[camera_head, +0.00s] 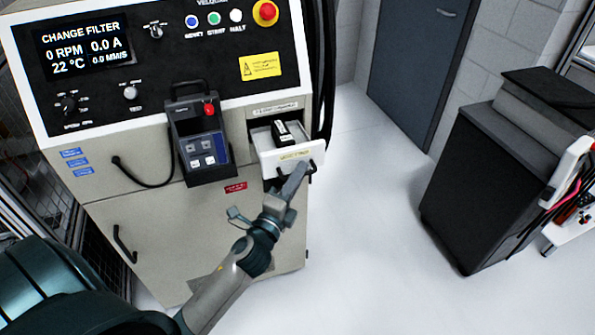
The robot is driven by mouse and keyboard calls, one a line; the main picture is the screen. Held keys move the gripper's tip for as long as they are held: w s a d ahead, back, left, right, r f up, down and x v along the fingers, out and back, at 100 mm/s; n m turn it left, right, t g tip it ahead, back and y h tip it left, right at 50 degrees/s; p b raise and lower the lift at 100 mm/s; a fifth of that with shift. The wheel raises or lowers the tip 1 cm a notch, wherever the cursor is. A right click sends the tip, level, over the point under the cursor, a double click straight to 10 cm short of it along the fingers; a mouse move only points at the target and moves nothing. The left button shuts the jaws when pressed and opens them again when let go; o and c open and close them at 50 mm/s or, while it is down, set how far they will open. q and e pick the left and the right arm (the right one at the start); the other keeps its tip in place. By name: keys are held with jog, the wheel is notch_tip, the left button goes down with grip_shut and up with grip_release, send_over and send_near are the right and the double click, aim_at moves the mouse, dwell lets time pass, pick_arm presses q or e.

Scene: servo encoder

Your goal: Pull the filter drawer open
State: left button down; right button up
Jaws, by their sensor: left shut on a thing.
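The filter drawer (284,156) is a small white-fronted drawer in the right part of the cream machine cabinet (135,205). It stands partly out, and a black filter-like block (288,132) lies inside it. My left gripper (298,172) is at the dark handle (311,167) on the drawer's front and is shut on it. The fingers hide part of the handle. My right gripper is not in view.
The machine's sloped panel (180,45) has a display reading "CHANGE FILTER", knobs and a red stop button (265,12). A black holder with a handheld unit (203,150) sits left of the drawer. A dark cabinet (490,175) stands at right; the floor between is clear.

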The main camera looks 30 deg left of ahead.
pick_arm(q)
jog(key=c, duration=1.8)
grip_release()
jog(key=shift+c, duration=0.2)
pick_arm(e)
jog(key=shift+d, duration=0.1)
